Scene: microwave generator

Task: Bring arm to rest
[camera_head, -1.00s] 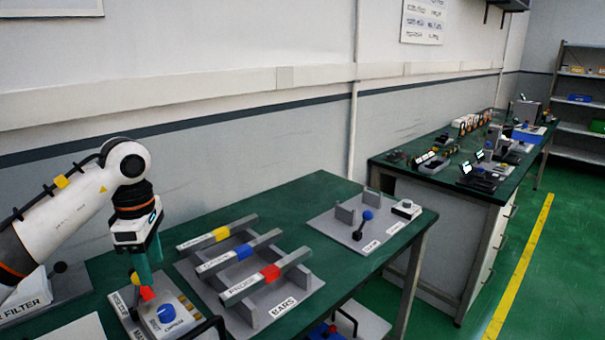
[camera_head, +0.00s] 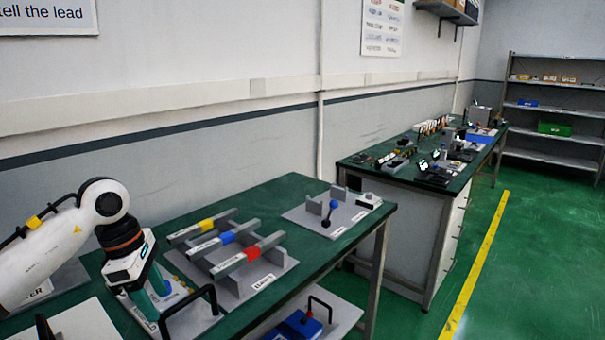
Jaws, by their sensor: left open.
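My left arm comes in from the left, white with dark and orange bands. Its left gripper (camera_head: 150,289) has teal fingers and points down over a grey plate (camera_head: 196,318) at the near left of the green bench (camera_head: 288,192). The fingers are open and partly hidden behind the gripper's white body. My right gripper is out of view.
A rack with yellow, blue and red-marked bars (camera_head: 228,238) stands right of the gripper. Behind it is a plate with a blue-knobbed lever (camera_head: 333,204). A black handle (camera_head: 190,296) rises near the gripper. A second bench (camera_head: 370,178) and shelves (camera_head: 556,130) stand farther right.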

